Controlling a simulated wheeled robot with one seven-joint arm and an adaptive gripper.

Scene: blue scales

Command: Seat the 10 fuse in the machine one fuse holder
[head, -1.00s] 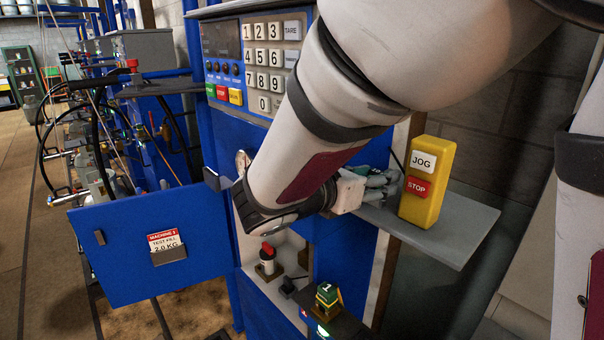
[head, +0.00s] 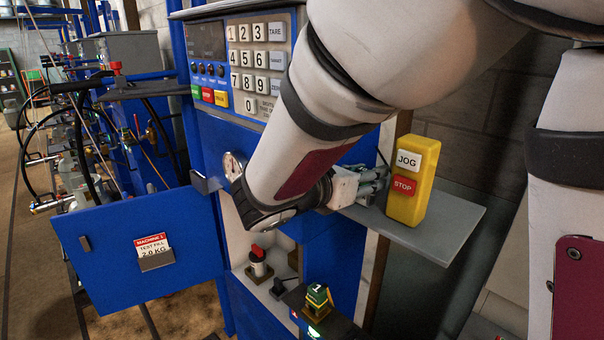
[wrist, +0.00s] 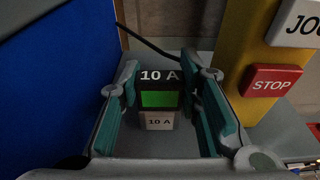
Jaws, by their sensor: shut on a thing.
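My gripper (head: 374,184) is at the grey shelf, just left of the yellow pendant. In the wrist view my gripper (wrist: 165,112) has its teal-padded fingers on either side of the 10 fuse (wrist: 158,100). The fuse is a dark block with a green face and white "10 A" lettering, plus a pale "10 A" label below. My gripper is shut on it. In the head view the fingers hide the fuse. I cannot tell whether it touches the shelf. The machine one cabinet door (head: 110,268) stands open at lower left. I cannot clearly make out the fuse holder.
The yellow JOG/STOP pendant (head: 413,180) stands on the grey shelf (head: 440,232), close to my gripper. A red-topped switch (head: 258,255) is inside the open cabinet. The keypad panel (head: 250,70) is above.

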